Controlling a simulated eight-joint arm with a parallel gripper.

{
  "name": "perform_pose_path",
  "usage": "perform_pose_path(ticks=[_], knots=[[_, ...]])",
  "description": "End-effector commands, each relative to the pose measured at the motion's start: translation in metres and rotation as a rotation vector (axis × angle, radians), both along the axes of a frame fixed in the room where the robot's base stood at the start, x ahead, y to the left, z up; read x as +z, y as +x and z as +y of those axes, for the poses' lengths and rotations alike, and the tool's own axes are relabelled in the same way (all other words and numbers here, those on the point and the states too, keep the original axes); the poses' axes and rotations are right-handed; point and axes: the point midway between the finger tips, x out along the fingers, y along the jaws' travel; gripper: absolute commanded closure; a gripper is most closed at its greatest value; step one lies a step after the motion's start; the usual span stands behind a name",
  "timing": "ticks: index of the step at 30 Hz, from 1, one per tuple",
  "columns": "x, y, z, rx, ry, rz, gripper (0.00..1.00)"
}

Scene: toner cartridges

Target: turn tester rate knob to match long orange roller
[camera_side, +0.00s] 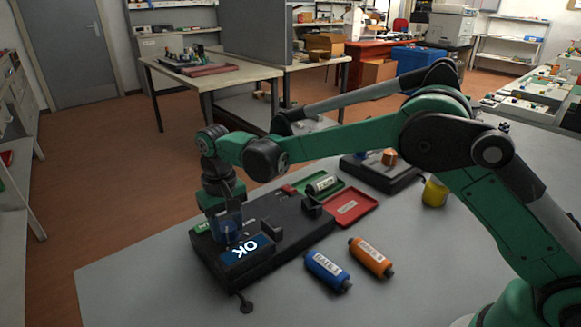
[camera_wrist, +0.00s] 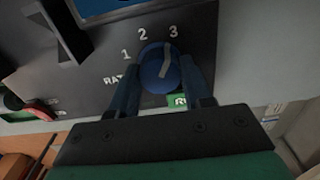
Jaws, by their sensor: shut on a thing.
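The tester (camera_side: 275,235) is a dark box on the grey table, with a lit display (camera_side: 246,248) reading "OK". Its blue rate knob (camera_wrist: 158,70) sits on the panel with the marks 1, 2 and 3 around it. The knob's pale pointer line points up, close to the 3. My gripper (camera_wrist: 163,82) is shut on the knob, one finger on each side; in the side view my gripper (camera_side: 228,228) is over the tester's near-left end. The orange roller (camera_side: 371,257) lies on the table right of the tester; its label is too small to read.
A blue roller (camera_side: 327,271) lies beside the orange one. A green tray (camera_side: 330,190) holding a labelled roller and a red tray (camera_side: 352,208) are behind the tester. Another dark device (camera_side: 376,174) and a yellow cylinder (camera_side: 435,192) stand farther back. The table front is clear.

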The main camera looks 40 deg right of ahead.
Motion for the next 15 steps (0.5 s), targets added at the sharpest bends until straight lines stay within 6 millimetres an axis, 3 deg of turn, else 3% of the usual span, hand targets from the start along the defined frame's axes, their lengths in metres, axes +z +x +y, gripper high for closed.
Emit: perform_pose_path(ticks=[1,2,3,11,15], knots=[[0.001,0.001,0.000,0.000,0.001,-0.002,1.00],[0.001,0.001,0.000,0.000,0.001,-0.003,0.48],[0.001,0.001,0.000,0.000,0.001,-0.002,0.43],[0.001,0.000,0.000,0.000,0.000,-0.001,0.43],[0.013,0.000,0.000,0.000,0.000,-0.001,0.43]])
